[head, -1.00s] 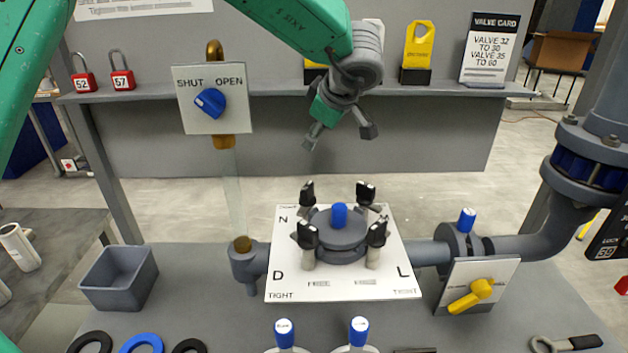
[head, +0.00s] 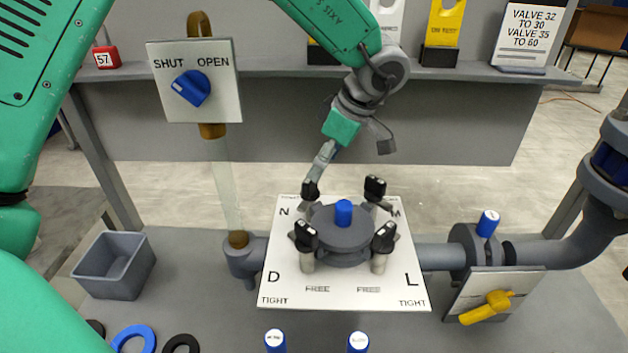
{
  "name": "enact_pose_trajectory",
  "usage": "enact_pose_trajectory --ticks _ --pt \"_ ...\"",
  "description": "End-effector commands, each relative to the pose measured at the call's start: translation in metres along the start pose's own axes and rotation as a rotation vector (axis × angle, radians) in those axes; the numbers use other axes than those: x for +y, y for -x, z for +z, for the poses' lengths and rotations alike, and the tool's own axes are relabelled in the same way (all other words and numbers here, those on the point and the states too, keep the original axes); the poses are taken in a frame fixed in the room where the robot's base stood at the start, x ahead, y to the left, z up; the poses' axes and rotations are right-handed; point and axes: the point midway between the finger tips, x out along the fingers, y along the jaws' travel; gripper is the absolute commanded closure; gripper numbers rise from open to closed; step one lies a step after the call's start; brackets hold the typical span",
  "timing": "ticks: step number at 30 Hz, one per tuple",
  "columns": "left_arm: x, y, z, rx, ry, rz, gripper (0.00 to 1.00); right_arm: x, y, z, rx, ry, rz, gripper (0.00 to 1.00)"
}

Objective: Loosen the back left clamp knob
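The filter housing (head: 342,240) is a round grey lid with a blue cap (head: 343,210), set on a white plate marked N, D, L and TIGHT. Black clamp knobs stand around the lid. The back left clamp knob (head: 310,189) is upright by the N mark. My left gripper (head: 348,163) hangs above and behind the lid with its fingers spread. One finger points down to the back left knob and overlaps its top; I cannot tell if they touch. The other finger is off to the right, above the back right knob (head: 375,187). My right gripper is out of view.
A SHUT/OPEN panel (head: 217,105) with a blue handle stands at back left. A grey bin (head: 135,275) is left of the plate. A yellow-handled valve (head: 487,308) is at right. The shelf (head: 270,75) runs behind the arm.

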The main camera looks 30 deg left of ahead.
Motion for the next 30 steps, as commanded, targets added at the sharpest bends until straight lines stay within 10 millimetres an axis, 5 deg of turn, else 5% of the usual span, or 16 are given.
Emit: enact_pose_trajectory --ticks 9,22,23,27,30 --pt "-0.001 -0.053 -0.001 0.000 0.000 0.000 0.40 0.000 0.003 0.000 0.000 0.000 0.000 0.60" --pt "-0.001 -0.064 0.001 -0.001 0.001 0.002 0.40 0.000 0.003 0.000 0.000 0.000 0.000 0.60" --pt "-0.001 -0.064 0.001 -0.001 0.000 0.002 0.43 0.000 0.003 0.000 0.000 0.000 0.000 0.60" --pt "-0.001 -0.065 0.000 -0.002 0.001 0.002 0.89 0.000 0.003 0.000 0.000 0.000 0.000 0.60" --pt "0.000 -0.065 0.000 -0.002 0.000 0.002 0.89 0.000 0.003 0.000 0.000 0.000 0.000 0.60"
